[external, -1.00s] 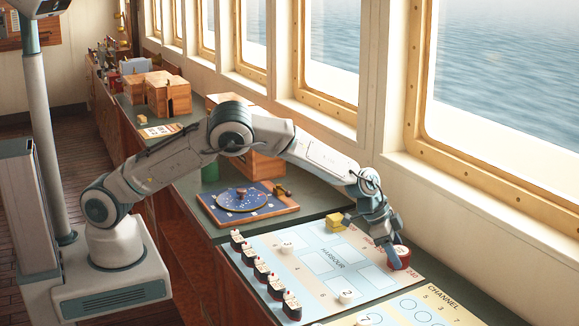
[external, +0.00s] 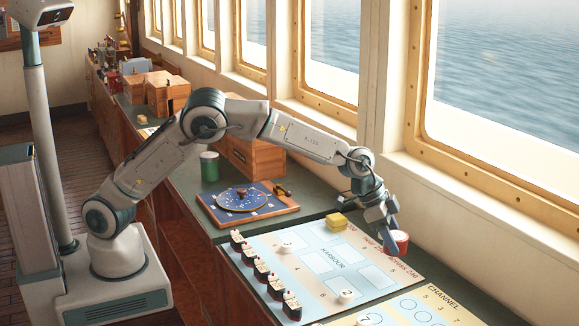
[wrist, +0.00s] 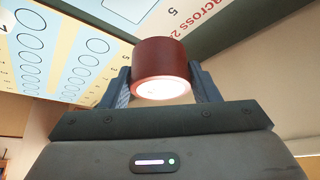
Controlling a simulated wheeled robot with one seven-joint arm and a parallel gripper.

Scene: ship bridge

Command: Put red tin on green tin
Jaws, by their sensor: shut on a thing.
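The red tin (external: 399,242) is held in my gripper (external: 391,238) over the far right edge of the harbour board. In the wrist view the red tin (wrist: 161,68) sits between the two fingers of my gripper (wrist: 160,88), with a finger on each side. In the external view it looks slightly raised off the board. The green tin (external: 209,167), with a pale lid, stands upright on the dark green counter behind the blue chart board, beside a wooden box. My gripper is well to the right of it.
A wooden box (external: 258,158) stands right of the green tin.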

